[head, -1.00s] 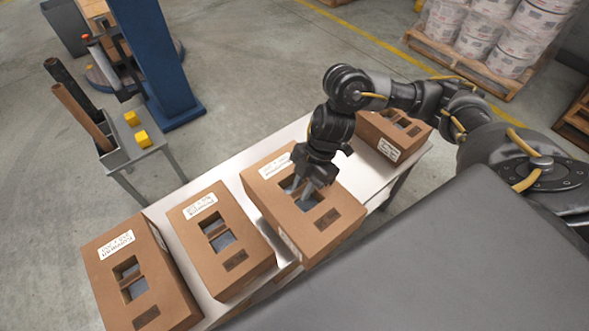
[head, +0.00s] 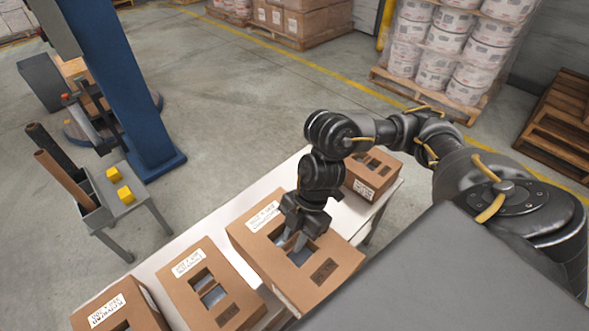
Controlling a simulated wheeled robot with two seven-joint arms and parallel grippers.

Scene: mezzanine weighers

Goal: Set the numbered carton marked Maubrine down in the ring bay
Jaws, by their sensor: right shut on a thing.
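My right gripper (head: 298,243) points down into the top openings of a brown carton (head: 262,249) and is shut on it. This carton has a white label, too small to read, so I cannot tell whether it is the Maubrine one. It is over the white table (head: 216,222); I cannot tell whether it is clear of the top. Similar labelled cartons stand to its left (head: 178,287) and at the lower left (head: 133,311), and a smaller-looking carton (head: 371,178) is behind my gripper. I see no ring bay. My left gripper is not in view.
A blue column (head: 112,85) stands at the upper left. In front of it is a small grey stand (head: 139,190) with yellow blocks and upright tubes. Pallets of white tubs (head: 455,45) and wooden pallets (head: 560,125) are at the right. The floor between is clear.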

